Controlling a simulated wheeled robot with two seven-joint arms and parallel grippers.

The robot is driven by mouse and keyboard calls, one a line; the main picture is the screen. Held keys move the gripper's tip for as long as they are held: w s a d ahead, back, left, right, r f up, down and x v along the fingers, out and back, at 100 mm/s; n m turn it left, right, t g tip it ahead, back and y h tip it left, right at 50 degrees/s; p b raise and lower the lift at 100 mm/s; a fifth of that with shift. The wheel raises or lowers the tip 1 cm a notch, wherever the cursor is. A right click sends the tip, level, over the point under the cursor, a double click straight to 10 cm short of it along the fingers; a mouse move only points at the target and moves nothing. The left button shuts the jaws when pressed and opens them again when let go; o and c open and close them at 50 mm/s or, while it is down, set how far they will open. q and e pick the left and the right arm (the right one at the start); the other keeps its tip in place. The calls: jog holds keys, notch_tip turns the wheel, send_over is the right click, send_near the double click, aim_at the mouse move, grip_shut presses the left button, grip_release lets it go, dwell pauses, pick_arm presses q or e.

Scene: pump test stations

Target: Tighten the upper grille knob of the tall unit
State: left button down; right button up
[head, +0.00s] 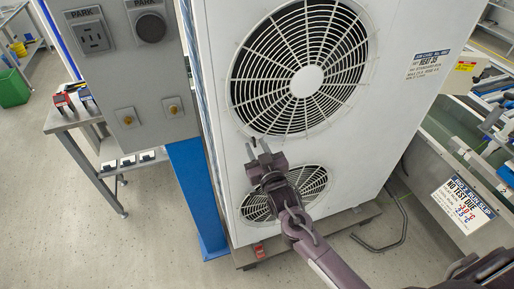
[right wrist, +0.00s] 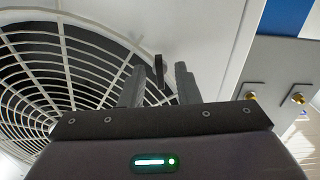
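The tall white unit (head: 215,60) carries a large round upper grille (head: 306,82) and a lower grille (head: 312,181), which my right arm partly covers. A small dark knob (head: 253,141) sits at the lower left edge of the upper grille. My right gripper (head: 264,150) is in front of the unit just below that edge, its fingers pointing up. In the right wrist view the fingers (right wrist: 160,85) are apart, and the narrow dark knob (right wrist: 158,68) shows in the gap between them, near the tips. Whether a finger touches it I cannot tell. My left gripper is out of view.
A grey control panel (head: 142,75) with two brass knobs stands left of the unit, above a blue post (head: 197,190). A metal bench (head: 95,160) is further left. At right is a bench with a white sign (head: 463,203). Floor at lower left is clear.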

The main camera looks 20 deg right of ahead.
jog(key=s+b, duration=0.2)
jog(key=s, duration=0.5)
jog(key=shift+s, duration=0.4)
jog(key=shift+d, duration=0.1)
